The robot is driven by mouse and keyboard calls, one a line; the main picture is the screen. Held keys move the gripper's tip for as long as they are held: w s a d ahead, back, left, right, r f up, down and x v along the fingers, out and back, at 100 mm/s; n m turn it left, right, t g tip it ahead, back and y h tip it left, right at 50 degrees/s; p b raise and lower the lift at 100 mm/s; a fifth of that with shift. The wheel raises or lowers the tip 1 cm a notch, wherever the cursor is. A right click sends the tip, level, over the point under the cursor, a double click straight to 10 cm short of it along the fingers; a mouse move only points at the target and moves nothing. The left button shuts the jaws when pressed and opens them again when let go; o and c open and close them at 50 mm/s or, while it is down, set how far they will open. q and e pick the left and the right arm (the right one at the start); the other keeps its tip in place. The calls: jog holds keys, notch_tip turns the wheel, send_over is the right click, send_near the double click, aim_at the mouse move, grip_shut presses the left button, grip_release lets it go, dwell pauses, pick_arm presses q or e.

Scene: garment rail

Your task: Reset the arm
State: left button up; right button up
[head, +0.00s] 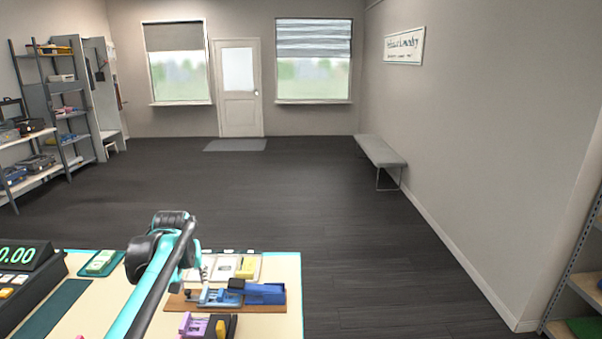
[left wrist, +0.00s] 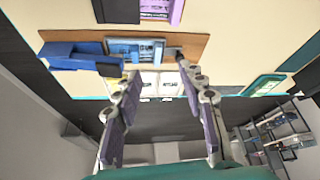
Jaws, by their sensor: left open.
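My left arm (head: 160,285), teal with dark joints, reaches over the table from the bottom of the head view. In the left wrist view my left gripper (left wrist: 160,72) is open, its two grey-purple fingers spread apart with nothing between them. The fingers point toward the table, near a wooden board (left wrist: 200,42) that carries a blue block (left wrist: 75,52) and a blue-grey device. In the head view the arm hides most of this gripper. My right gripper is in neither view.
The pale table (head: 265,325) also holds a white tray (head: 245,258), a purple item (head: 193,325), a green-topped box (head: 100,263) and a display unit (head: 25,258) at left. Shelves (head: 50,120) stand at far left; a bench (head: 380,151) lines the right wall. The dark floor between is clear.

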pick_arm(q)
jog(key=s+d+m+t, duration=0.1)
jog(key=s+d, duration=0.3)
jog(key=s, duration=0.4)
jog(key=s+d+m, duration=0.1)
jog(key=s+d, duration=0.4)
jog(key=s, duration=0.2)
jog(key=shift+m+t+h, duration=0.6)
jog(key=shift+m+h, duration=0.2)
jog(key=shift+m, duration=0.1)
jog(key=s+d+f, duration=0.1)
jog(key=s+f, duration=0.1)
jog(key=s, duration=0.2)
jog(key=s+d+f, duration=0.2)
jog(key=s+f, duration=0.1)
jog(key=s, duration=0.1)
jog(key=s+d+f, duration=0.1)
jog(key=s+f, duration=0.2)
jog(key=s, duration=0.1)
jog(key=shift+s+d+f, duration=0.1)
jog(key=shift+s+d, duration=0.1)
jog(key=shift+s, duration=0.15)
jog(key=shift+s+d+f, duration=0.1)
jog(key=shift+s+f, duration=0.2)
jog(key=shift+f, duration=0.05)
